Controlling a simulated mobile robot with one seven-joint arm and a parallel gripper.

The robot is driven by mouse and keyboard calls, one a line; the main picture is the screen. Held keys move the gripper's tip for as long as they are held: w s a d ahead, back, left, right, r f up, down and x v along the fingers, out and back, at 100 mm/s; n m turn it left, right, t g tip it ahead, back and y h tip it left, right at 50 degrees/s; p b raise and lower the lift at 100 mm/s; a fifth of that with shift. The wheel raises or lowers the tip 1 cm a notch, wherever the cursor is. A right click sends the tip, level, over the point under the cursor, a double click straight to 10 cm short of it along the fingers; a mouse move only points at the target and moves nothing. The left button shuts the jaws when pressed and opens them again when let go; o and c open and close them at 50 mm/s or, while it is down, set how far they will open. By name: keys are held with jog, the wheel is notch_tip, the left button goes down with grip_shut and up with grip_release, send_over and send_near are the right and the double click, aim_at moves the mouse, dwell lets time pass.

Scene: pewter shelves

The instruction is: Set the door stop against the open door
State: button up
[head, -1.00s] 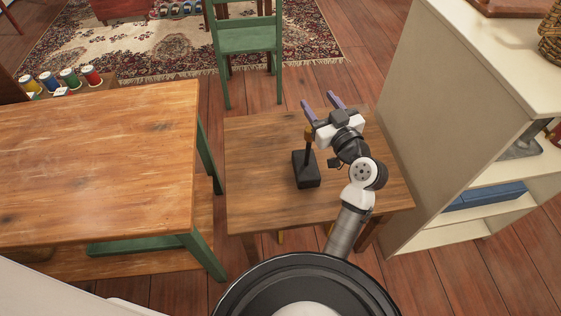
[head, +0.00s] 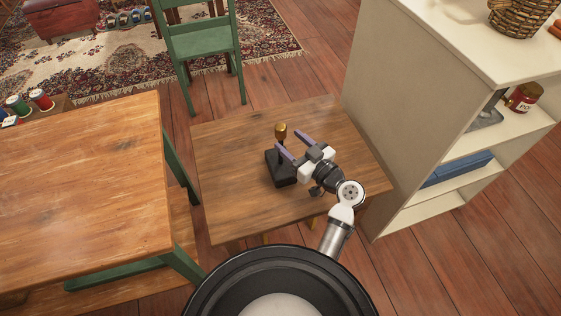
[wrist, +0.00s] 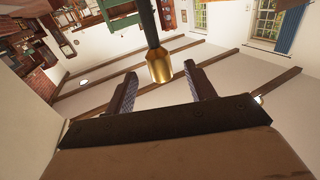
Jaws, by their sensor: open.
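The door stop has a black block base (head: 279,172), a thin dark post and a brass knob (head: 281,131) on top. It stands upright on the small wooden table. My gripper (head: 293,144) is open just right of the post, its two purple fingers pointing at it, below the knob's top. In the wrist view the brass knob (wrist: 159,67) and dark post appear between the two spread fingers (wrist: 160,88), touching neither as far as I can see. How deep the post sits between them is unclear. No door can be made out in these views.
The small table (head: 235,200) is otherwise bare. A larger wooden table (head: 85,190) with green legs is at left, a green chair (head: 200,45) behind. A cream shelf unit (head: 400,110) stands close at right, holding a basket (head: 522,18), a red jar (head: 523,97) and blue boxes (head: 460,168).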

aim_at(285, 135)
jog(key=p+x, duration=0.2)
jog(key=x, duration=0.2)
jog(key=shift+w+a+r, duration=0.1)
jog(key=shift+w+a, duration=0.05)
jog(key=shift+w, duration=0.1)
jog(key=shift+w+a, duration=0.2)
jog(key=shift+w, duration=0.05)
jog(key=shift+c, duration=0.4)
grip_shut()
dwell(0.5)
jog(key=shift+d+r, duration=0.1)
